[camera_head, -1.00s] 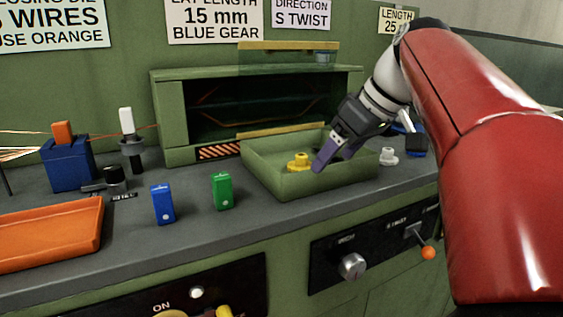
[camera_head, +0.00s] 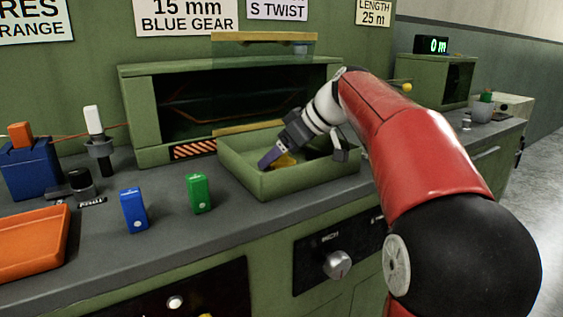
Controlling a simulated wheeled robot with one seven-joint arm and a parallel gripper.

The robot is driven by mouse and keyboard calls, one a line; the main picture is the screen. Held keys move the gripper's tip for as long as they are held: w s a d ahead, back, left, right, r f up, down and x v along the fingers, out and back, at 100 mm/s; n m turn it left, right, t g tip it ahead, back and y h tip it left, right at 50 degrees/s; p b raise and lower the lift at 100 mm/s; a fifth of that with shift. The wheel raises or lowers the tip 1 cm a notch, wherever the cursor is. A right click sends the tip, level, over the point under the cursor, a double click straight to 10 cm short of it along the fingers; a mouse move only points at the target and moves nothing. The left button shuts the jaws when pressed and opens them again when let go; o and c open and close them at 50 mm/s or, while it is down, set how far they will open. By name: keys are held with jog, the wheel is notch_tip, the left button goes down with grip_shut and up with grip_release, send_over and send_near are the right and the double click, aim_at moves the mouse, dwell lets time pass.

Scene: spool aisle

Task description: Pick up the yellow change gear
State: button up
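The yellow change gear (camera_head: 286,160) lies in the green tray (camera_head: 262,187) on the grey bench. My gripper (camera_head: 270,160) reaches down into the tray from the upper right. Its purple-grey finger is in front of the gear and hides much of it. Only part of the yellow shows, to the right of the finger. The gripper is at or right beside the gear, but I cannot tell whether the fingers touch it or how far apart they are.
A green block (camera_head: 198,193), a blue block (camera_head: 134,210) and an orange tray (camera_head: 32,240) stand to the left. An open green cabinet (camera_head: 150,110) is behind the tray, with a raised clear guard (camera_head: 265,45) above. The bench between blocks and tray is clear.

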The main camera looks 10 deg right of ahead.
jog(key=shift+f, duration=0.1)
jog(key=shift+c, duration=0.2)
jog(key=c, duration=1.2)
